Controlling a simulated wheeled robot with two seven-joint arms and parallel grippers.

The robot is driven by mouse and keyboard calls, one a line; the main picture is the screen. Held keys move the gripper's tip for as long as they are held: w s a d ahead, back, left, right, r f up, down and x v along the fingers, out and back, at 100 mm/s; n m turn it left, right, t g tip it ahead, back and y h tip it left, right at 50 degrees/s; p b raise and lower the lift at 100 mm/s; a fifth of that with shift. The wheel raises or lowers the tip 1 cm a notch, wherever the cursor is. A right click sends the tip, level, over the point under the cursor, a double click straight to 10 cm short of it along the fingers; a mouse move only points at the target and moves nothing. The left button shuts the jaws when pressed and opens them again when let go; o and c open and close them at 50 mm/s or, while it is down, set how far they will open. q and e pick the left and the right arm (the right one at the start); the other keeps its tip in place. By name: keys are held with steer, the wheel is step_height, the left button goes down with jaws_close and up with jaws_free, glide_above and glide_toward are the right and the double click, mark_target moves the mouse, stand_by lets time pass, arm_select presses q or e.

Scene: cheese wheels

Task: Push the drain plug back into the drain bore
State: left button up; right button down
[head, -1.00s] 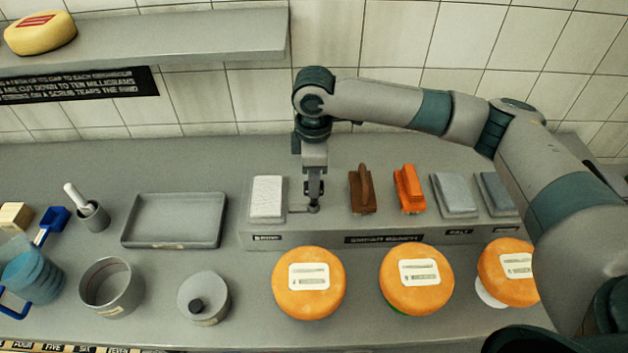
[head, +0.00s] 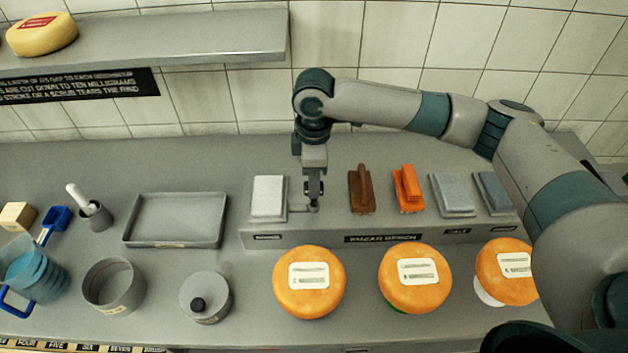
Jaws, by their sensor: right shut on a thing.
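My right gripper (head: 314,201) points straight down at the raised grey bench, between the white block and the brown brush. Its jaws are shut on a small grey piece at the fingertips, which I take to be the drain plug (head: 314,209). A thin grey bar (head: 299,210) runs left from it, low over the bench top. The drain bore cannot be made out; the fingers and the piece hide the spot below them. I cannot tell how deep the plug sits. My left gripper is out of view.
The white block (head: 268,196) stands close left of the gripper. The brown brush (head: 361,189) and orange brush (head: 407,189) stand to the right. Orange cheese wheels (head: 309,299) line the front. A grey tray (head: 128,234) and lidded pot (head: 206,317) lie left.

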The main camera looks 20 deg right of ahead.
steer(key=shift+f, duration=1.65)
steer(key=c, duration=1.6)
jaws_free()
steer(key=shift+r, duration=0.1)
steer(key=shift+r, duration=0.4)
steer(key=shift+r+b, duration=2.85)
steer(key=shift+r, duration=5.4)
steer(key=shift+f, duration=0.1)
